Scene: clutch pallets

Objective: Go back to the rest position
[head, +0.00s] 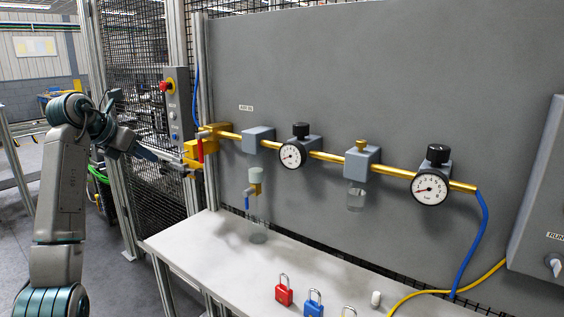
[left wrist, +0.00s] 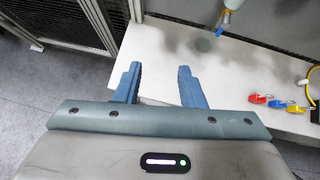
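My left gripper (head: 180,163) reaches in from the left in the head view, near the yellow valve block with a red handle (head: 200,150) at the left end of the brass air line. Whether it touches the block is unclear in that view. In the left wrist view the two blue fingers of my left gripper (left wrist: 158,84) are spread apart with nothing between them, above the left end of the white bench (left wrist: 165,60). My right gripper shows in neither view.
Red padlock (head: 284,294) and blue padlock (head: 313,305) stand on the bench's front. Two gauges (head: 292,156) sit on the brass line. A control box with a red button (head: 172,105) is on the fence post. A grey cabinet (head: 540,200) is at right.

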